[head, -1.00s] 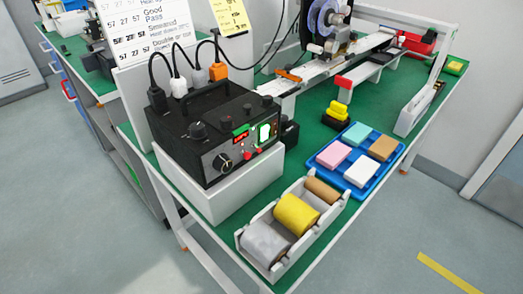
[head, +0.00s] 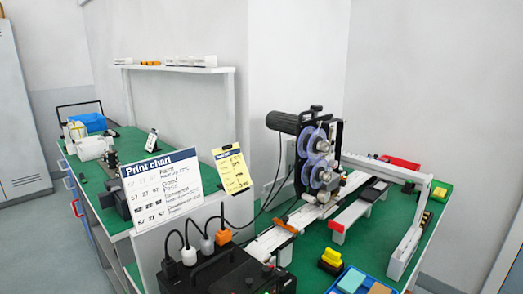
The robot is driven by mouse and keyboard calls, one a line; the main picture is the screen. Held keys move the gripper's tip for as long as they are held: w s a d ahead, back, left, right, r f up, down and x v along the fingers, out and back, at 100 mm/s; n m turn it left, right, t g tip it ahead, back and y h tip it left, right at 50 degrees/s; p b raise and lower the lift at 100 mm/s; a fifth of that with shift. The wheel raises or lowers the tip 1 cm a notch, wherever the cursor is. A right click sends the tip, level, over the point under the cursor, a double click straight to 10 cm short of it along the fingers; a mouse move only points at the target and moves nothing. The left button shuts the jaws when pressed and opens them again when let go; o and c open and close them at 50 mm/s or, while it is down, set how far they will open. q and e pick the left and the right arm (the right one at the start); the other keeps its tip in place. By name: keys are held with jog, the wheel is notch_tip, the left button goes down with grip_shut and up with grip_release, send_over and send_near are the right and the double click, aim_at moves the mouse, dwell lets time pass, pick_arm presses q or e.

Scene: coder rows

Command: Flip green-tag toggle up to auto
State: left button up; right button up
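The black control box (head: 215,272) stands at the bottom edge of the head view, with only its top and rear part showing. Several cables with plugs, one of them orange, run into its back. Its front panel is cut off below the picture, so the green-tag toggle is out of sight. Neither of my grippers is in view.
A print chart (head: 162,190) and a yellow note (head: 233,172) stand behind the box. A coder machine with blue reels (head: 318,155) and a white rail stand on the green bench. A blue tray (head: 362,281) is at the lower right. A grey cabinet (head: 18,110) stands far left.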

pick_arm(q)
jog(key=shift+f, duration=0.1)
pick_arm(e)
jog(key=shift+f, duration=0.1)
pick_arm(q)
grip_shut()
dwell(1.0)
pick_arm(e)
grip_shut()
